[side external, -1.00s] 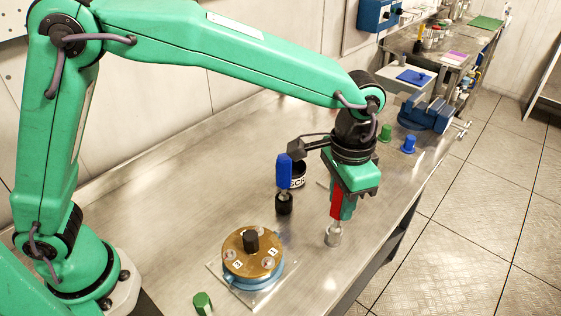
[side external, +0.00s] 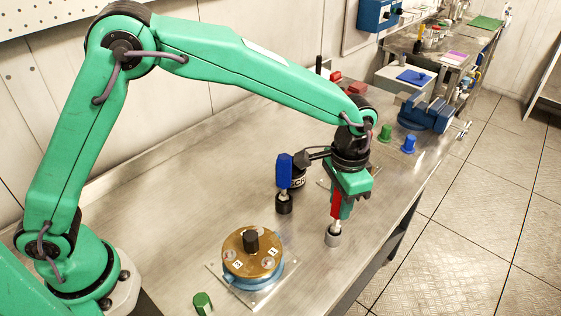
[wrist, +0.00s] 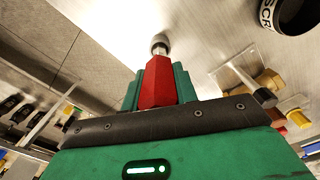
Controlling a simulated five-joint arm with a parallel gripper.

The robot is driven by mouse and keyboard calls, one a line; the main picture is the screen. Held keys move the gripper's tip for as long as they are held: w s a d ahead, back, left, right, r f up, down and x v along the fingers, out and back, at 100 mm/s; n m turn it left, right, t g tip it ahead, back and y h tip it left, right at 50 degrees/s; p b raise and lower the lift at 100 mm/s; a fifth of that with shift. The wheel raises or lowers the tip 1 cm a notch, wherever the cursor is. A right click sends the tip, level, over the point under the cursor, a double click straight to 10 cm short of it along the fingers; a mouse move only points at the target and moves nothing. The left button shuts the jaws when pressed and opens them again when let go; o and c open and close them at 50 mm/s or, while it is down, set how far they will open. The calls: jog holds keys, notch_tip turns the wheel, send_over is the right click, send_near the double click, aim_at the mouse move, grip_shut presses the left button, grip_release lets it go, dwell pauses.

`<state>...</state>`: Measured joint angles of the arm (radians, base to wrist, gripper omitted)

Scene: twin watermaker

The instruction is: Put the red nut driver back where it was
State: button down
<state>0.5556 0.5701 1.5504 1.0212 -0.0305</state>
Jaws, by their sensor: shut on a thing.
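The red nut driver (side external: 336,206) is upright in my gripper (side external: 343,204), which is shut on its handle. In the wrist view the red handle (wrist: 158,82) shows between the green fingers.
A round brass-topped housing (side external: 252,254) on a clear plate sits at front centre, with a green cap (side external: 202,303) nearby. A black labelled cup (wrist: 292,14) is behind the blue driver. A blue vise (side external: 428,112) and green and blue cups stand farther back. The left bench is clear.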

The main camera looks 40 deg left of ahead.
jog(key=shift+f, duration=0.45)
jog(key=shift+f, duration=0.15)
jog(key=c, duration=1.1)
grip_release()
notch_tip(320, 180, up, 12)
